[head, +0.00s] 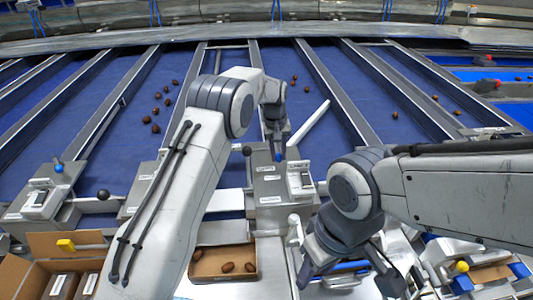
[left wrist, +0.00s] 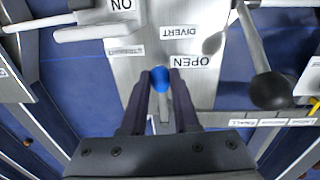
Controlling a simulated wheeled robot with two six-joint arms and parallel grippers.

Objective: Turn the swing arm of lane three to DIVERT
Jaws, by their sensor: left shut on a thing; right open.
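The control box (head: 270,188) between the lanes carries a small lever with a blue knob (head: 278,157). My left gripper (head: 278,152) is shut on this knob from above. In the left wrist view the blue knob (left wrist: 160,76) sits between the fingertips, beside the OPEN label (left wrist: 190,62); the DIVERT label (left wrist: 179,31) is farther up the plate. A pale bar (head: 308,124), perhaps the swing arm, slants up to the right from the box. My right gripper (head: 348,280) is open at the lower right, away from the knob. Lane numbers cannot be read.
Several brown dates (head: 156,112) lie on the blue lanes. Another control box (head: 38,197) with a blue knob stands at left. A black ball knob (left wrist: 272,90) is right of my left gripper. A carton with dates (head: 197,268) is below.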

